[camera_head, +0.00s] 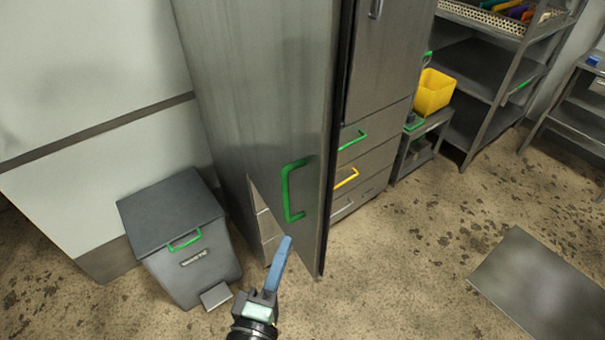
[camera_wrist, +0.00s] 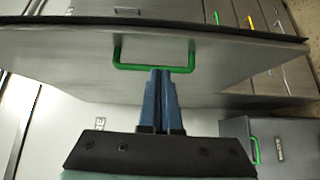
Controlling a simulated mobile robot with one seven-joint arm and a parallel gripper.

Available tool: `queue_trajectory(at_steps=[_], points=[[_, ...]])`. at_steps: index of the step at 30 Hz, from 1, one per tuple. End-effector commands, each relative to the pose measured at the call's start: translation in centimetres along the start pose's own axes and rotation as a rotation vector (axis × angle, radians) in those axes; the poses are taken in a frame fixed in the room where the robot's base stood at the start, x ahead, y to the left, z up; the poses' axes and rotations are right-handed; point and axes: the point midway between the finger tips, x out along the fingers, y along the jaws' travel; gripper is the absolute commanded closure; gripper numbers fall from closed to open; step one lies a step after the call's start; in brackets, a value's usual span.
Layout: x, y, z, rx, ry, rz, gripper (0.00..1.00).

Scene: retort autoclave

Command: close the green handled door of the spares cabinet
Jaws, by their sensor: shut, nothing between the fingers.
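The tall grey metal door (camera_head: 270,110) of the cabinet carries a green bar handle (camera_head: 288,192) near its free edge. The door stands open, swung out from the cabinet, with part of a drawer front (camera_head: 264,222) showing below its slanted lower edge. My gripper (camera_head: 286,240) has blue fingers, shut and empty, just below the green handle. In the wrist view the fingertips (camera_wrist: 161,71) are close to the bar of the handle (camera_wrist: 152,69), pointing at the door face (camera_wrist: 85,60). Whether they touch it I cannot tell.
A grey pedal bin (camera_head: 185,240) with a green lid handle stands left of the door. Right of it are drawers with green (camera_head: 352,140) and yellow (camera_head: 346,179) handles, a yellow bin (camera_head: 433,92) and a shelf rack (camera_head: 485,70). Floor is open around a grey mat (camera_head: 545,285).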

Motion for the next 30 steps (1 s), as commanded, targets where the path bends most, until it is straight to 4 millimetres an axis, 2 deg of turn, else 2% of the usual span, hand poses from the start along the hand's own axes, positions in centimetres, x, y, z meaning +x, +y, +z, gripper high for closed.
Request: queue_trajectory(at_steps=[2,5,15,19,24,30], points=[[-0.2,-0.3,-0.1,-0.027,0.004,-0.006,1.0],[0.7,-0.3,-0.1,-0.031,0.004,-0.003,1.0],[6.6,-0.1,-0.1,-0.027,0.003,-0.002,1.0],[8.3,-0.2,-0.1,-0.027,0.002,-0.001,1.0],[9.5,-0.4,-0.1,-0.027,0.003,-0.003,1.0],[9.7,-0.4,-0.1,-0.025,0.003,-0.003,1.0]])
